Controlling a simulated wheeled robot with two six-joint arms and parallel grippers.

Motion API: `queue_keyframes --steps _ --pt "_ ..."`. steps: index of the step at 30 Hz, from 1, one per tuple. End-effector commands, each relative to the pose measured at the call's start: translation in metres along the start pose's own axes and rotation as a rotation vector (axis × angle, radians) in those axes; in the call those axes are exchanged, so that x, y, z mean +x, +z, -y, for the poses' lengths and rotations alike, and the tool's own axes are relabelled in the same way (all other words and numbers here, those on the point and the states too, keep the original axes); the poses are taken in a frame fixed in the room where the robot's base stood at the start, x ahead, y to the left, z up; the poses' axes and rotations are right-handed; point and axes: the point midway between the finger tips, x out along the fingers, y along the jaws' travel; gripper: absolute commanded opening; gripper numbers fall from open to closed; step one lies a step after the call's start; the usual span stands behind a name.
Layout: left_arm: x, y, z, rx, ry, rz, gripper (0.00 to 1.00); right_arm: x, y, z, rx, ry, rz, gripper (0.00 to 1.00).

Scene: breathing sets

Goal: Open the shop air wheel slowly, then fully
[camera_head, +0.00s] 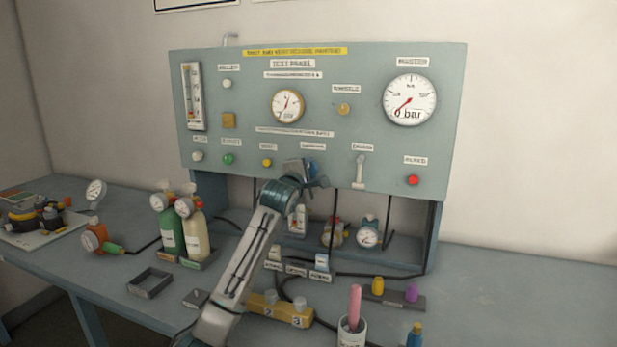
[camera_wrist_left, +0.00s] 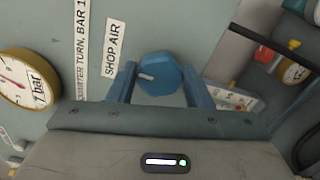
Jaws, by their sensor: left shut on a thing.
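The shop air wheel (camera_wrist_left: 160,74) is a blue faceted knob with a pale mark, set on the grey-green panel in the left wrist view. The SHOP AIR label (camera_wrist_left: 113,48) is beside it. My left gripper (camera_wrist_left: 158,88) is shut on the wheel, one blue finger on each side of it. In the head view my left gripper (camera_head: 312,178) is at the panel's lower middle, and the arm and gripper largely hide the wheel there. My right gripper is not in view.
The test panel (camera_head: 330,105) carries a large gauge (camera_head: 410,99) marked bar, a smaller gauge (camera_head: 288,105), a lever (camera_head: 359,171) and a red button (camera_head: 412,180). Green and cream bottles (camera_head: 195,235) stand left on the bench. A cup (camera_head: 351,333) stands at the front.

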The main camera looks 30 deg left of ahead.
Motion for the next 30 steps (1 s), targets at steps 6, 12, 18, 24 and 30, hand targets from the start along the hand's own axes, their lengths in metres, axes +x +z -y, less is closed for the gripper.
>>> queue_keyframes --steps 6,12,18,24,30 --pt "0.0001 0.0000 0.0021 -0.049 -0.003 0.001 0.23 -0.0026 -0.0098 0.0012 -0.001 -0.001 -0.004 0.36" --pt "0.0001 0.0001 0.0016 -0.059 -0.004 0.000 0.23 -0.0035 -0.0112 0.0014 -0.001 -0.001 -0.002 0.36" --pt "0.0001 0.0001 0.0016 -0.059 -0.004 0.000 0.23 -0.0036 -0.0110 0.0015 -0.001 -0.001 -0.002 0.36" --pt "0.0001 0.0001 0.0011 -0.058 -0.003 0.000 0.67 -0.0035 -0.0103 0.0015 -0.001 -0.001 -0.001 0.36" --pt "0.0000 0.0001 0.0003 -0.056 -0.001 0.000 0.67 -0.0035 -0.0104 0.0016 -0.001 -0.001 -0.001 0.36"
